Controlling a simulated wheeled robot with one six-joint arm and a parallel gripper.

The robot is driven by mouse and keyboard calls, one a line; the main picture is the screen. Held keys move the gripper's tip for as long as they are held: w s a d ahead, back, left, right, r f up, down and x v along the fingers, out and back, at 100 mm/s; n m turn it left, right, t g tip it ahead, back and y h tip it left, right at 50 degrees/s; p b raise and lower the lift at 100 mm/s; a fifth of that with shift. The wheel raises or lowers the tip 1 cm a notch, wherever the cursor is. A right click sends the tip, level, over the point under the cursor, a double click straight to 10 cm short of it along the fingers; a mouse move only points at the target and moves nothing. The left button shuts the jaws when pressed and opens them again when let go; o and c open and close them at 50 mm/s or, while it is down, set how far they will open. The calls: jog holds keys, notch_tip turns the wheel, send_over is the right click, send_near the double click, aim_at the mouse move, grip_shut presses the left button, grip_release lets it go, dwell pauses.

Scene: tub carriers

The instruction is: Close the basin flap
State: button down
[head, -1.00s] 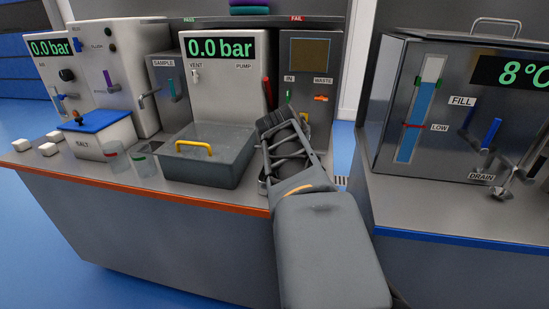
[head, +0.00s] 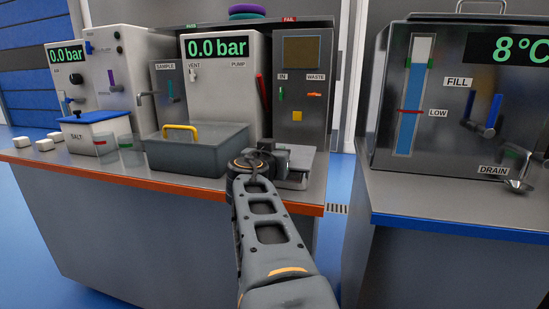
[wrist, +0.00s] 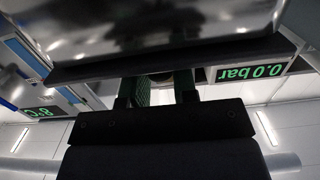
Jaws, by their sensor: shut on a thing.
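The grey basin (head: 195,158) with a yellow handle (head: 180,130) stands on the left bench. A pale metal piece (head: 298,178), which looks like the flap, lies to its right at the bench's front edge. My gripper (head: 272,158) is beside it, right of the basin. In the wrist view my gripper's fingers (wrist: 160,88) meet the dark edge of a shiny metal plate (wrist: 160,40), likely the flap, and are shut on it. My own arm hides part of the contact in the head view.
A blue-lidded salt box (head: 97,130), clear cups (head: 130,150) and white blocks (head: 45,143) stand to the left. The white pump panel (head: 222,100) rises behind the basin. A cooler unit (head: 430,140) stands on the right bench, across a floor gap.

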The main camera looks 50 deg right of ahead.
jog(key=shift+f, duration=0.4)
jog(key=c, duration=0.9)
grip_release()
jog(key=shift+s, duration=0.1)
jog(key=shift+a, duration=0.1)
